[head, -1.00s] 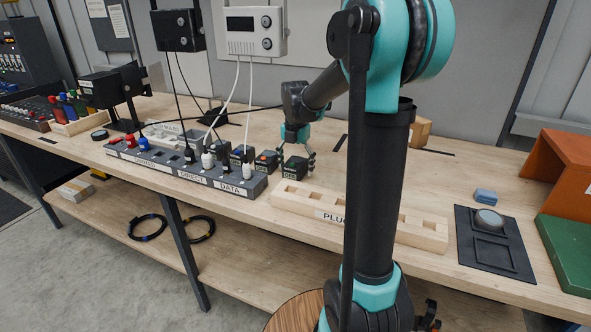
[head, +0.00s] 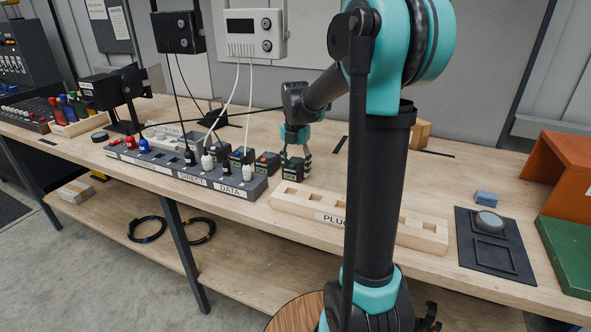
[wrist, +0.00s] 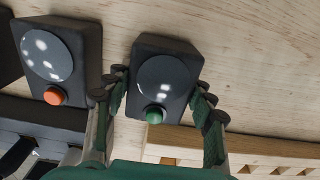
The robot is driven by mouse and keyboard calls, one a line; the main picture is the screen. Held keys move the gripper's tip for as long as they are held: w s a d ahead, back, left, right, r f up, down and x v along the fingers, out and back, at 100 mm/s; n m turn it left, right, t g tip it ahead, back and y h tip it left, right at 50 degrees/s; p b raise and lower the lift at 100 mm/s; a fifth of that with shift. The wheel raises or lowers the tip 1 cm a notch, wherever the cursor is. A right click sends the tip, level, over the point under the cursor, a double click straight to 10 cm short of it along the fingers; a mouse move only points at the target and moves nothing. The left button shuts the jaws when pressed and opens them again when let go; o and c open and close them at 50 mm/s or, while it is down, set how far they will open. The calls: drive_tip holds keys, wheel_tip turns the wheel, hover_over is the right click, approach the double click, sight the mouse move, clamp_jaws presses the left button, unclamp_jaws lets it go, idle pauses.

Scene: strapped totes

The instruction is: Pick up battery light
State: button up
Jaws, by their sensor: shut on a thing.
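A small black box with a round glossy lens and a green button, apparently the battery light (wrist: 168,110), lies between my gripper's fingers in the wrist view. In the head view this light (head: 292,172) stands on the bench just behind the pale wooden block. My gripper (head: 296,158) comes down over it from above and is shut on it, one finger on each side; the fingers also show in the wrist view (wrist: 160,80). A similar black box with an orange button (wrist: 58,65) sits close to its left. I cannot tell whether the held light is clear of the bench.
A pale slotted wooden block (head: 410,229) lies just in front of my gripper. A grey strip of sockets with plugs (head: 205,182) lies to the left, with cables rising to wall boxes. A black tray (head: 495,255) is to the right. The bench behind is mostly clear.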

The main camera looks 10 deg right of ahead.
sight(296, 163)
wheel_tip(296, 163, up, 20)
drive_tip(key=shift+f, duration=0.15)
idle(0.3)
